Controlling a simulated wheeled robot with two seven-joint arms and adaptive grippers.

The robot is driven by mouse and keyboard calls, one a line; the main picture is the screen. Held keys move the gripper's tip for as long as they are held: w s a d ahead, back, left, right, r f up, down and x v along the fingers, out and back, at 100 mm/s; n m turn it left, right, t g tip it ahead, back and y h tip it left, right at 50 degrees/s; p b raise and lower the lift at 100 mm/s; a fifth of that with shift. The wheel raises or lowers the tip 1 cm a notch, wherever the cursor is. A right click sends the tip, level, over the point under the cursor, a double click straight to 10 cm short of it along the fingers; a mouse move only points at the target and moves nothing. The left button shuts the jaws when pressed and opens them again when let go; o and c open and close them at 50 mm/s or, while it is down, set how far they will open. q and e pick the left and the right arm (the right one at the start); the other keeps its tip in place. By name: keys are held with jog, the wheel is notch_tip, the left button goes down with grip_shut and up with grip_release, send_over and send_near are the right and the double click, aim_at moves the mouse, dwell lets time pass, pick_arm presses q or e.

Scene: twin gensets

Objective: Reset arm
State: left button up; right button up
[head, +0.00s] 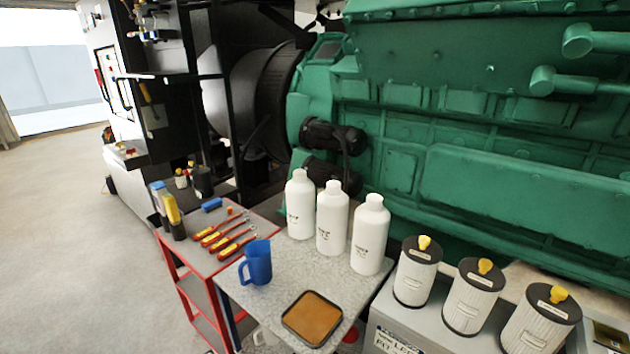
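Neither of my grippers shows in the head view, and no part of my arms is in sight. The task names no object. In front of me stands a grey speckled table (238,297). On it are three white bottles: a left one (300,207), a middle one (332,220) and a right one (370,238). A blue mug (257,262) stands at the table's left side. A dark-rimmed tray (311,318) with a brown-orange inside lies near the front edge.
A red tool cart (180,262) holding several red-yellow tools (225,230) stands left of the table. Several white filters with yellow knobs (475,293) stand at right. A large green engine (440,120) fills the back. Open floor (70,230) lies at left.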

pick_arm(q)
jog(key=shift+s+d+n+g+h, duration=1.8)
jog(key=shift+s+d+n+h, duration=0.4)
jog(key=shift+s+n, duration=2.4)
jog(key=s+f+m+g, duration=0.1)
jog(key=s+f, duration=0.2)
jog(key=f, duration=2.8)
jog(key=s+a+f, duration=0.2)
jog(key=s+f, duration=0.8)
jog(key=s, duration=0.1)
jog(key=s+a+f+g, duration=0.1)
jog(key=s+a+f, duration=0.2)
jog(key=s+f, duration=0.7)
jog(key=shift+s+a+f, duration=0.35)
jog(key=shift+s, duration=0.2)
